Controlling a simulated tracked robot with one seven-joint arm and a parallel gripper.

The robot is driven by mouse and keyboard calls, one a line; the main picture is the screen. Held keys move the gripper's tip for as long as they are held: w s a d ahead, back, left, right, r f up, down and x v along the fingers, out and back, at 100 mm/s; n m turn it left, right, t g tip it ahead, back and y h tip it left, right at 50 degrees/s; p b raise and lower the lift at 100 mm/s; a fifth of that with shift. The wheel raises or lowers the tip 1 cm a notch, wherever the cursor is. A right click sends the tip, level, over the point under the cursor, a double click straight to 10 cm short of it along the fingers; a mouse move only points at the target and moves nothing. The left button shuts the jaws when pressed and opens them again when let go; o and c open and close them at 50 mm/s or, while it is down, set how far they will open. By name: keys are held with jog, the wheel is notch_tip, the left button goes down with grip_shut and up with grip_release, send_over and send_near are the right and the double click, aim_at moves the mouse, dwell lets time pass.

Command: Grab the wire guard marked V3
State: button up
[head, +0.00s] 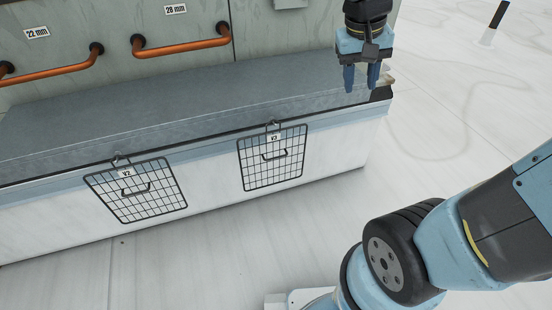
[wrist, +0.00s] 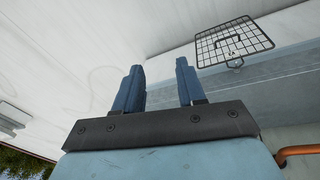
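Two black wire guards hang from hooks on the white front of the long unit in the head view. The right guard (head: 275,155) has a small tag that seems to read V3. The left guard (head: 136,188) has a tag that looks like V2. My gripper (head: 361,80) is above the unit's right end, up and to the right of the right guard, apart from it. Its two blue fingers are spread with nothing between them. In the wrist view one guard (wrist: 233,42) shows upper right of the open fingers (wrist: 160,68); its tag is too small to read.
The grey ledge (head: 180,105) runs along the unit's top. Orange copper pipe handles (head: 181,45) with size labels are on the panel behind. The pale floor (head: 240,235) before the guards is clear. A dark post (head: 496,20) stands far right.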

jog(key=w+a+f+n+h, duration=0.1)
jog(key=w+a+f+h, duration=0.45)
jog(key=f, duration=0.45)
jog(key=w+a+f+h, duration=0.45)
jog(key=a+f, duration=0.25)
jog(key=f, duration=0.3)
jog(key=w+a+f+n+t+h, duration=0.15)
jog(key=a+f+t, duration=0.25)
jog(key=a+f, duration=0.5)
jog(key=n+t, duration=0.5)
jog(key=t, duration=0.3)
send_near(279, 157)
jog(key=x, duration=1)
jog(key=shift+w+d+f, duration=0.1)
jog(key=shift+w+f, duration=0.15)
jog(key=shift+w, duration=0.1)
jog(key=shift+c, duration=0.2)
grip_shut()
jog(key=shift+s, duration=0.1)
